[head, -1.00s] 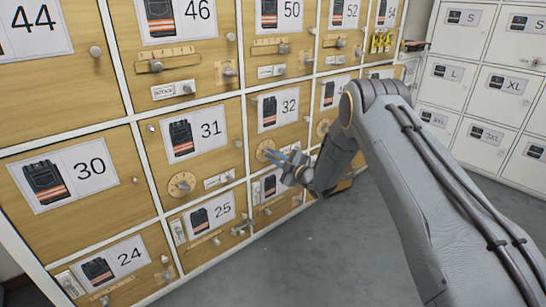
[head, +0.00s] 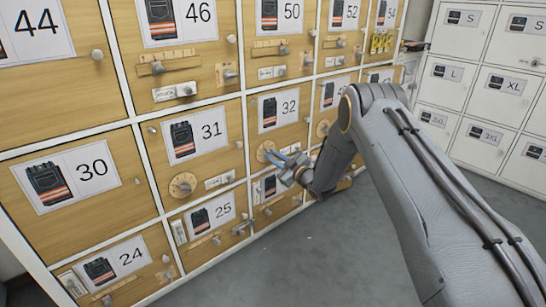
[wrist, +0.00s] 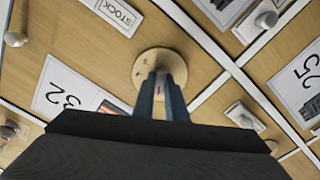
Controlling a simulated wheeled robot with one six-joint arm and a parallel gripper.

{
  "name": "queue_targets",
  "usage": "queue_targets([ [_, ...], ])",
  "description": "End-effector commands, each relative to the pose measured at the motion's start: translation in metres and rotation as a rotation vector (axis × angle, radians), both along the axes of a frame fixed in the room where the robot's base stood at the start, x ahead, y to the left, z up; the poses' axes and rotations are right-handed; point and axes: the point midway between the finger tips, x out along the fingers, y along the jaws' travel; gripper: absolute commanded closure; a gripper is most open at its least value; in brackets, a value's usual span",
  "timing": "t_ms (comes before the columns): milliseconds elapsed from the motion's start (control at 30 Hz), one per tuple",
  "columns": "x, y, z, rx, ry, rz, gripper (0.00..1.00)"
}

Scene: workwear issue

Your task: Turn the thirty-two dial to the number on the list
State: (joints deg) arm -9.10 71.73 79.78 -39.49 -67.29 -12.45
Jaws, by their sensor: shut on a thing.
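The door marked 32 (head: 290,106) is in the middle of the wooden locker wall, with a vest picture beside its number. Its round dial (head: 261,148) is low on that door. My gripper (head: 269,155) is at the dial, its blue fingers shut on the knob in the middle. In the wrist view my fingers (wrist: 161,82) close on the knob, and the pale dial plate (wrist: 143,68) shows around them. The dial's marks are too small to read, and the fingers hide its centre. No list is readable in these views.
The door 31 dial (head: 183,185) is to the left. A small STOCK plate (wrist: 117,11) is close to the 32 dial in the wrist view. White lockers (head: 490,90) stand at the right. The grey floor (head: 300,250) in front is clear.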

Motion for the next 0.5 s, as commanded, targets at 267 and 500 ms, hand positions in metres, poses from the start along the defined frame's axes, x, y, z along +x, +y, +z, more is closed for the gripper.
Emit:
queue_targets([
  [267, -0.0005, 0.0, -0.0008, 0.092, 0.094, 0.0, 1.0],
  [500, -0.0006, 0.0001, -0.001, 0.122, 0.124, 0.0, 1.0],
])
